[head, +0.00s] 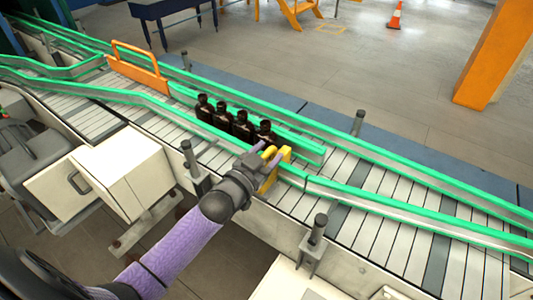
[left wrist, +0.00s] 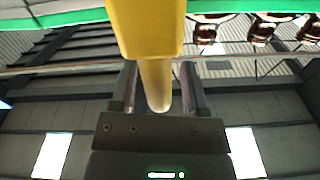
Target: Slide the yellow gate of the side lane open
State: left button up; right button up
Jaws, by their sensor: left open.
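The yellow gate (head: 275,170) stands at the near green rail of the conveyor, just right of the row of bottles. Much of it is hidden behind my left gripper (head: 264,152). In the left wrist view the yellow gate (left wrist: 146,28) fills the upper middle, and a pale yellow round bar (left wrist: 156,85) extends from it between the two fingers of my left gripper (left wrist: 160,80). The fingers are open on either side of the bar, and I cannot tell whether they touch it. My right gripper is not in view.
Several dark amber bottles (head: 223,117) stand in a row between green rails. An orange hoop-shaped gate (head: 137,68) crosses the conveyor further left. Grey posts (head: 318,229) rise along its near side. A cream drawer cabinet (head: 125,170) is at the left. The lane at the right is empty.

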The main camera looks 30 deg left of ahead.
pick_arm(q)
jog(key=c, duration=0.7)
grip_shut()
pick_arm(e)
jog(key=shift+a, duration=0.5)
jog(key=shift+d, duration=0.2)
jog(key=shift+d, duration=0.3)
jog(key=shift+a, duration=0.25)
